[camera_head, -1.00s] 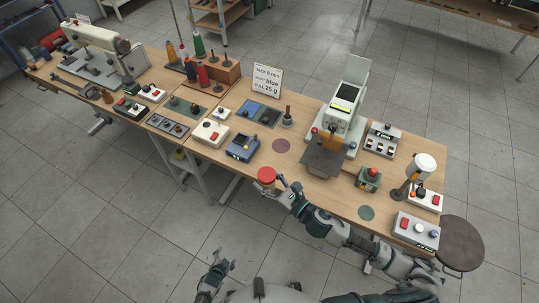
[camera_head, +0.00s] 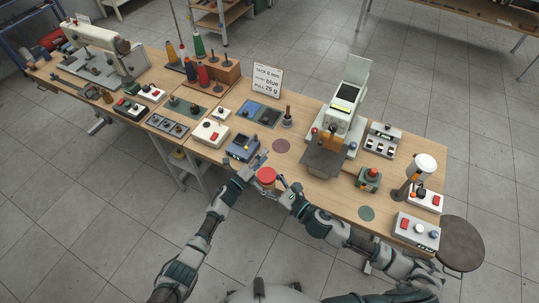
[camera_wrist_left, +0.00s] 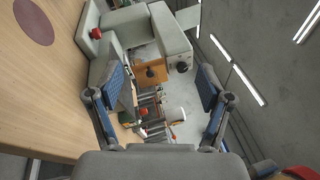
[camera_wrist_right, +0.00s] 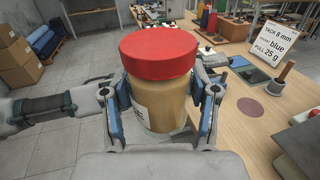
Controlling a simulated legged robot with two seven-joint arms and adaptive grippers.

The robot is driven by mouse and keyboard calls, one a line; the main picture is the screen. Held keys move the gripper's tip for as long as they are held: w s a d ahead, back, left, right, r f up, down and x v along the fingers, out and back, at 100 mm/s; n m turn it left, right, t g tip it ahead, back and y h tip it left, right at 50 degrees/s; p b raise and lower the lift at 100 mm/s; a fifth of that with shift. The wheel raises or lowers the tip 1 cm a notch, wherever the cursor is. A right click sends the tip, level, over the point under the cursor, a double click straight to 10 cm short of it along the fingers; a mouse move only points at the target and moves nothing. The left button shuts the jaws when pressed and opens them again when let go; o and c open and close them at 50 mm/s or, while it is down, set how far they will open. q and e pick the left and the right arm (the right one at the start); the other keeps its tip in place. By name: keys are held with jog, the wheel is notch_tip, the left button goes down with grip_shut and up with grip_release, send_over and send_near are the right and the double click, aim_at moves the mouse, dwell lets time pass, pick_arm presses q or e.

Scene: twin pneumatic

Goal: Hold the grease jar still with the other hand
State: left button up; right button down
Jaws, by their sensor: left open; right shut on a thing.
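The grease jar (camera_head: 267,174) has a red lid and a tan body with a white label. It is near the table's front edge in the head view and fills the middle of the right wrist view (camera_wrist_right: 158,60). My right gripper (camera_head: 277,186) is shut on the jar's body, one finger on each side, below the lid. My left gripper (camera_head: 252,172) is open just left of the jar in the head view. In the left wrist view its fingers (camera_wrist_left: 160,92) are spread with nothing between them, and the jar is not clearly seen there.
A blue-grey device (camera_head: 242,148) stands close behind my left gripper. A dark red disc mark (camera_head: 281,146) lies on the table behind the jar. A white press-like machine (camera_head: 343,115) with a dark plate stands to the right. The sign (camera_head: 267,79) stands at the back.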

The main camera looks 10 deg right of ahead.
pick_arm(q)
jog(key=s+d+r+m+g+h, duration=0.25)
jog(key=d+r+m+g, duration=0.25)
jog(key=r+m, duration=0.3)
jog(key=s+d+r+m+g+h, duration=0.2)
jog(key=d+r+m+g+h, duration=0.2)
jog(key=r+m, duration=0.4)
jog(key=s+d+r+m+g+y, duration=0.3)
jog(key=s+m+g, duration=0.2)
jog(key=m, duration=0.3)
jog(key=s+d+r+m+g+y, duration=0.25)
jog(key=s+m+g, duration=0.25)
jog(key=m, duration=0.4)
jog(key=m+t+y, duration=0.5)
jog(key=m+y, duration=1)
send_over(270, 173)
jog(key=shift+s+d+f, duration=0.15)
jog(key=shift+s+d, duration=0.05)
jog(key=shift+w+a+t+y, duration=0.1)
jog(key=shift+a+t+y, duration=0.2)
jog(key=shift+y, duration=0.1)
notch_tip(270, 173, down, 8)
jog(key=shift+r, duration=0.15)
